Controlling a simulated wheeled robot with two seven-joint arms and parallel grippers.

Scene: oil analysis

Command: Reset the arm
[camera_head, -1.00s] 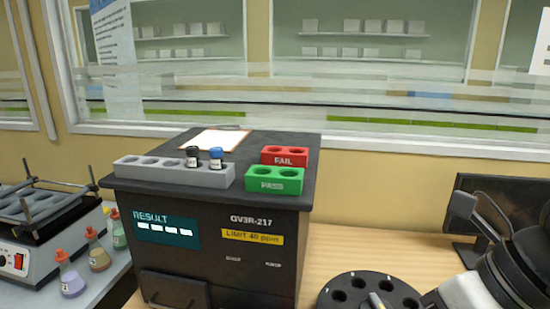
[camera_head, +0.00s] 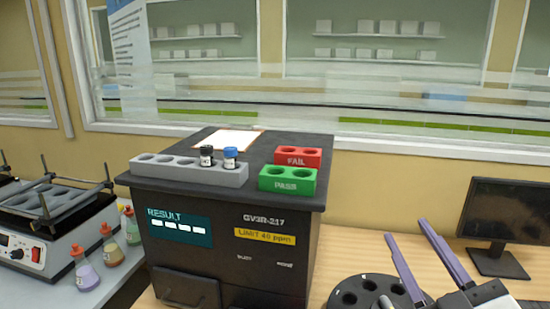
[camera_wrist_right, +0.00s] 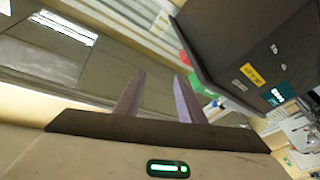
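My right gripper (camera_head: 424,262) is at the lower right in the head view, in front of the wall and beside the black round carousel. Its two purple fingers point up and stand apart, with nothing between them. In the right wrist view the same fingers (camera_wrist_right: 158,98) are spread and empty. My left gripper is not in view.
The black analyzer (camera_head: 235,245) carries a grey rack (camera_head: 175,172) with two vials, a red FAIL block (camera_head: 312,159) and a green PASS block (camera_head: 288,183). The carousel (camera_head: 352,284) is close to my right gripper. A monitor (camera_head: 505,212) stands at right, a shaker (camera_head: 50,238) at left.

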